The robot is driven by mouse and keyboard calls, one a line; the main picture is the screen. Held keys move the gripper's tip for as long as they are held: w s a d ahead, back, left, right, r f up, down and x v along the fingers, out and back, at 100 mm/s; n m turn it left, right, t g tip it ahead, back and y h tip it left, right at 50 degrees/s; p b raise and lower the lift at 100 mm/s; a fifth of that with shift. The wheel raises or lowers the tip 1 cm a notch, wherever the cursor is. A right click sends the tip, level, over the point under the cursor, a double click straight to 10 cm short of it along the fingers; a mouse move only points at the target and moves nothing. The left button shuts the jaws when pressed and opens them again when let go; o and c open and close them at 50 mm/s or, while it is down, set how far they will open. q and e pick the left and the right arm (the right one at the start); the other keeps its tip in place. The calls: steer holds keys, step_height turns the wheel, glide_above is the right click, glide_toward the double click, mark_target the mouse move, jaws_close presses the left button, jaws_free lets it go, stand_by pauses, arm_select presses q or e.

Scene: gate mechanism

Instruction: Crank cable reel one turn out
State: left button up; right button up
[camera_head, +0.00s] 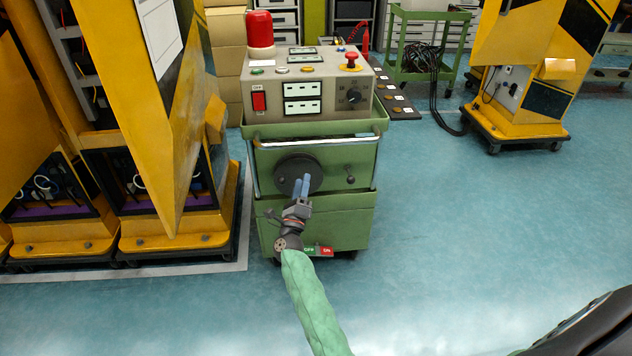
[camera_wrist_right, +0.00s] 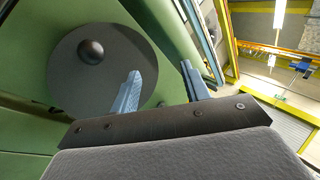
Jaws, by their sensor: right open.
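The cable reel shows as a dark round disc (camera_head: 287,170) on the front of the green cart (camera_head: 345,215). In the right wrist view the disc (camera_wrist_right: 75,85) fills the upper left, with a dark ball-shaped knob (camera_wrist_right: 90,50) near its rim. My right gripper (camera_head: 301,187) is in front of the disc's lower right part. Its two blue fingers (camera_wrist_right: 160,85) are spread apart, with nothing between them; the knob is off to their left in the wrist view. I cannot tell whether a finger touches the disc. In the head view I cannot make out the knob. My left gripper is not in view.
A metal rail (camera_head: 318,142) runs across the cart's front above the disc, and a small dark lever (camera_head: 350,179) is to its right. A control box (camera_head: 318,88) with a red beacon (camera_head: 259,30) sits on top.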

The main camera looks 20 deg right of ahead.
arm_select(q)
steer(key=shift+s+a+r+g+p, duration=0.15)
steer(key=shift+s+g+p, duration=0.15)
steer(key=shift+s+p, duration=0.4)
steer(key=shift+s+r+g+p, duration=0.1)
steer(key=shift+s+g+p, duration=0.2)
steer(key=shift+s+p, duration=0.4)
arm_select(e)
steer(key=shift+s+d+r, duration=0.7)
steer(key=shift+s+d, duration=0.1)
steer(key=shift+s, duration=0.1)
steer(key=shift+s+d+r, duration=0.7)
steer(key=shift+s+d, duration=0.1)
steer(key=shift+s, duration=0.05)
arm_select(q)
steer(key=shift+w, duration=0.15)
